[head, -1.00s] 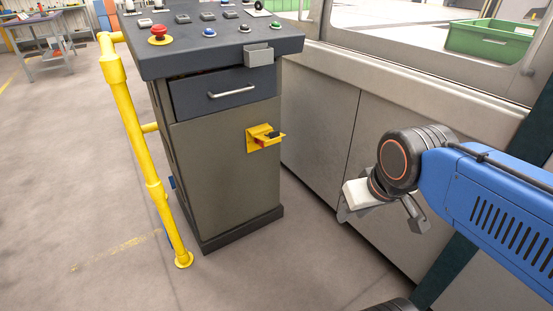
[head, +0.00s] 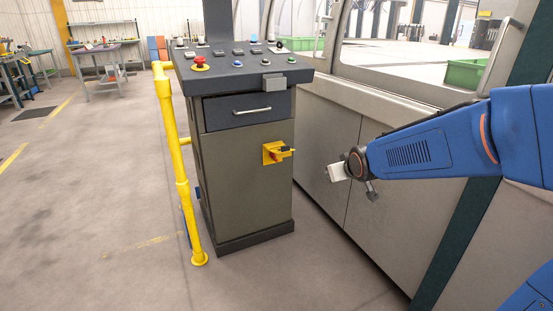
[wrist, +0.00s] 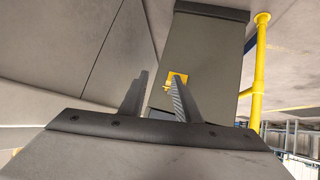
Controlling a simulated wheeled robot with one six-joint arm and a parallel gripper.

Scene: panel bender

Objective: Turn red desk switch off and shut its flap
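The desk switch (head: 272,153) sits on a yellow plate on the front of the grey desk, below the drawer. A yellow part with a dark end sticks out from the plate; I cannot make out the flap's or the knob's exact position. My gripper (head: 352,184) is to the right of the switch, apart from it and in front of the machine's panels. In the wrist view my gripper (wrist: 157,92) shows two spread fingers with nothing between them. The right finger covers part of the yellow switch plate (wrist: 175,76) there.
The desk (head: 240,185) has a drawer (head: 248,108) with a handle and a top with a red button (head: 199,62). A yellow rail (head: 181,170) stands at its left. The machine's panels (head: 335,150) run along the right. The floor in front is clear.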

